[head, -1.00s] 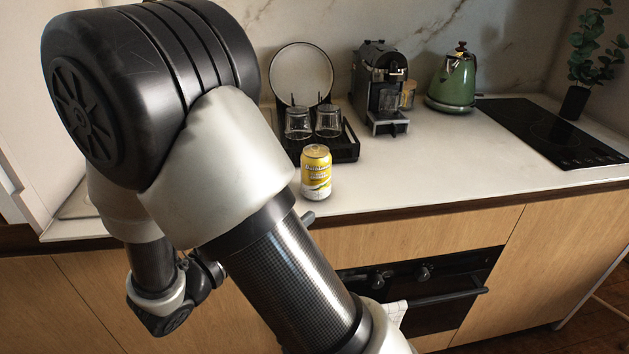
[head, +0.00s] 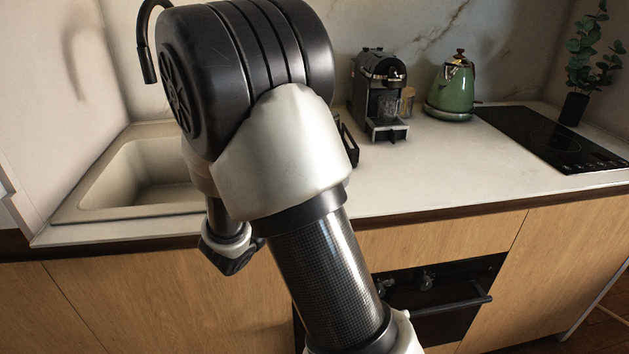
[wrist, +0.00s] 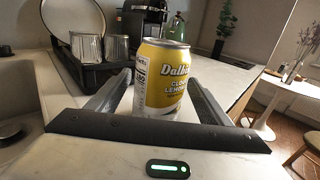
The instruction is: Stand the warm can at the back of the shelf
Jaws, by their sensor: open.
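A yellow and white can with lemon labelling (wrist: 165,80) stands upright on the pale worktop in the wrist view. My gripper (wrist: 158,84) is open, with one finger on each side of the can. I cannot tell whether either finger touches it. In the head view my arm hides the can and my gripper. No shelf can be made out in either view.
The dish rack with upturned glasses (wrist: 88,50) is left of the can. A coffee machine (head: 380,90) and green kettle (head: 452,90) stand behind, with a black hob (head: 550,138) to the right. The sink (head: 145,180) is at left. The front worktop (head: 430,190) is clear.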

